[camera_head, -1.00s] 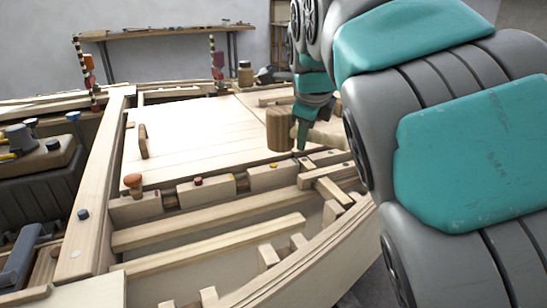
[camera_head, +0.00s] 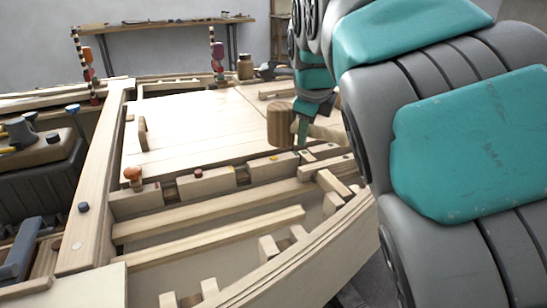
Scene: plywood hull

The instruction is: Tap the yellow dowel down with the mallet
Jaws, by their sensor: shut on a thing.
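The mallet has a brown cylindrical wooden head (camera_head: 281,124) and a pale handle (camera_head: 327,131). My gripper (camera_head: 303,132) is shut on the handle, just right of the head, and its fingers are partly hidden. The head hangs above the row of pale wooden blocks along the deck edge, apart from them as far as I can tell. The yellow dowel (camera_head: 274,158) is a small yellow spot on top of the third block, below the mallet head. It looks low in the block; its exact height is too small to tell.
A red dowel (camera_head: 198,173) sits in the block to the left. An orange-topped peg (camera_head: 132,175) stands higher at the row's left end. A small upright wooden piece (camera_head: 142,134) stands on the pale deck (camera_head: 195,130). My arm fills the right side.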

